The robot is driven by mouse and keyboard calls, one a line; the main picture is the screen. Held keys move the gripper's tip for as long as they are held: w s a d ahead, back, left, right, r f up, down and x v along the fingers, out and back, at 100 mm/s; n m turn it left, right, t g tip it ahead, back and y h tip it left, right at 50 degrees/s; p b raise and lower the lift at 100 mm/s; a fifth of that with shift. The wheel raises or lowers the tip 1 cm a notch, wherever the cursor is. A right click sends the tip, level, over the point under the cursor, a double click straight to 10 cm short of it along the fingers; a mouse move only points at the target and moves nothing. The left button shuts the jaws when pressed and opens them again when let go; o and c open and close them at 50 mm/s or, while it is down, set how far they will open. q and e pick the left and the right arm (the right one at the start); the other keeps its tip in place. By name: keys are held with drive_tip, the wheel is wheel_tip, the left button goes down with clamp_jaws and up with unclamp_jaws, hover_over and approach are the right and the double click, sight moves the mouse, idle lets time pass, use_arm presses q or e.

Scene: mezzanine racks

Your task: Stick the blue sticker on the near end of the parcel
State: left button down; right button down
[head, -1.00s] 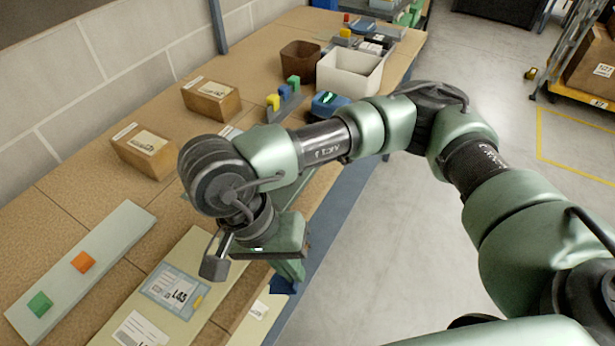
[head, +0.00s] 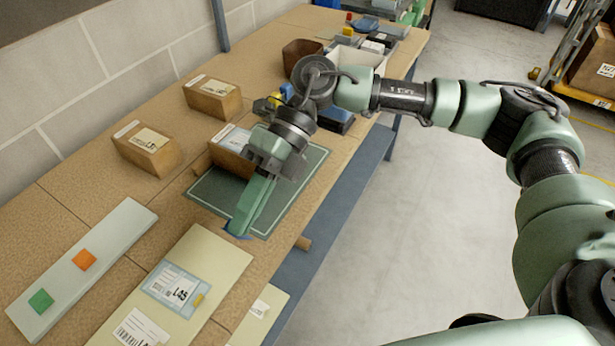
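My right gripper (head: 242,222) reaches down over the dark green mat (head: 213,190), its fingers close together. A bit of the blue sticker (head: 237,231) shows at its fingertips, by the mat's near edge. The parcel (head: 226,159), a brown box with a white label on top, lies on the mat just behind the gripper. The gripper and wrist hide part of it, and the sticker looks apart from it. A pale strip (head: 120,228) at the left holds an orange sticker (head: 84,259) and a green sticker (head: 41,301). My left gripper is not in view.
Two labelled boxes (head: 147,151) (head: 212,98) stand along the wall side of the bench. A cream board (head: 217,262) with a labelled pouch lies in front of the mat. A brown bin (head: 300,52) and a white bin stand farther back. Open floor lies right of the bench.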

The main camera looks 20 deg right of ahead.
drive_tip(key=w+d+f+m+t, duration=0.5)
drive_tip(key=t, duration=0.1)
drive_tip(key=w+d+f+m+t+y, duration=0.1)
drive_tip(key=w+d+f+m+t, duration=0.3)
drive_tip(key=w+d+m+t, duration=0.1)
drive_tip(key=w+d+f+m+t, duration=0.5)
drive_tip(key=d+m+t, duration=0.1)
drive_tip(key=t, duration=0.3)
drive_tip(key=shift+d+f+m+y, duration=0.1)
drive_tip(key=shift+f+m+y, duration=0.2)
drive_tip(key=shift+m, duration=0.2)
drive_tip(key=shift+b+x, duration=1.1)
drive_tip(key=shift+x, duration=1.8)
drive_tip(key=shift+w, duration=0.15)
drive_tip(key=shift+w+a+r, duration=0.1)
drive_tip(key=shift+w+a, duration=0.2)
drive_tip(key=c, duration=1.3)
unclamp_jaws()
